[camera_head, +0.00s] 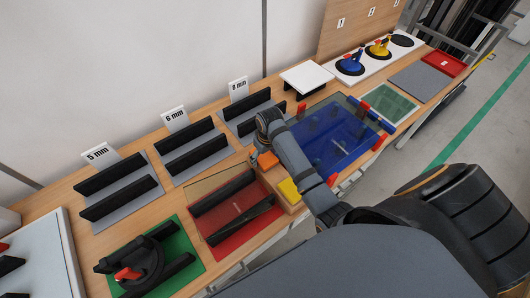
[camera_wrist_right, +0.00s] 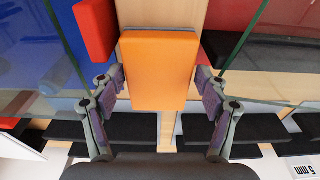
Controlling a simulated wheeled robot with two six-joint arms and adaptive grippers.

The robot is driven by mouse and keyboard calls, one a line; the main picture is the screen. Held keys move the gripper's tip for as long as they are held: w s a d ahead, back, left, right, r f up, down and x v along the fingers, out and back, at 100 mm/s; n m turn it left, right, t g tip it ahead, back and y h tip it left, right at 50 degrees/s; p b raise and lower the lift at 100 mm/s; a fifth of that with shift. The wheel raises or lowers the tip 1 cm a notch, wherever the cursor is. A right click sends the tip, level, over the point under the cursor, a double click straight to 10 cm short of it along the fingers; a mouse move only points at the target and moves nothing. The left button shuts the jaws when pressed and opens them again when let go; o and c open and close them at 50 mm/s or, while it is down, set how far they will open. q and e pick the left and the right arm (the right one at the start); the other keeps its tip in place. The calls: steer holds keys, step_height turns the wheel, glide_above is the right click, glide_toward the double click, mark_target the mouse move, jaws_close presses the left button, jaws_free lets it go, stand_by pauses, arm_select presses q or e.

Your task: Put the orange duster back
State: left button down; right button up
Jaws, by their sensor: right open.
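The orange duster (camera_head: 267,160) is a small block at the wooden strip between the red mat and the blue mat. In the right wrist view the orange duster (camera_wrist_right: 159,70) shows its broad face between the fingers. My right gripper (camera_wrist_right: 159,82) is open, with one finger on each side of the duster and visible gaps. In the head view my right gripper (camera_head: 265,143) is over the duster and its arm hides part of the area. A yellow block (camera_head: 289,190) sits near the duster on a wooden holder (camera_head: 291,205). My left gripper is not in view.
A glass pane with black rails lies over the red mat (camera_head: 243,227). The blue mat (camera_head: 335,130) carries glass and red blocks (camera_head: 364,109). Racks marked 5 mm (camera_head: 97,153), 6 mm and 8 mm stand behind. A black suction lifter (camera_head: 139,265) lies on the green mat.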

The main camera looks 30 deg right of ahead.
mark_target(266, 159)
steer(key=r, duration=0.2)
steer(key=r+b, duration=0.1)
steer(key=r, duration=0.2)
steer(key=s+r+b, duration=0.1)
steer(key=r, duration=0.1)
steer(key=shift+r, duration=0.2)
steer(key=shift+r+b, duration=0.4)
steer(key=shift+r, duration=0.45)
arm_select(q)
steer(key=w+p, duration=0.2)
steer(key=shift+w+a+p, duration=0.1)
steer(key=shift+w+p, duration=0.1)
steer(key=shift+p, duration=0.2)
arm_select(e)
steer(key=r, duration=0.2)
steer(key=shift+s+d+r, duration=0.1)
steer(key=shift+s+r, duration=0.2)
steer(key=shift+r, duration=0.05)
steer(key=shift+w+f, duration=0.1)
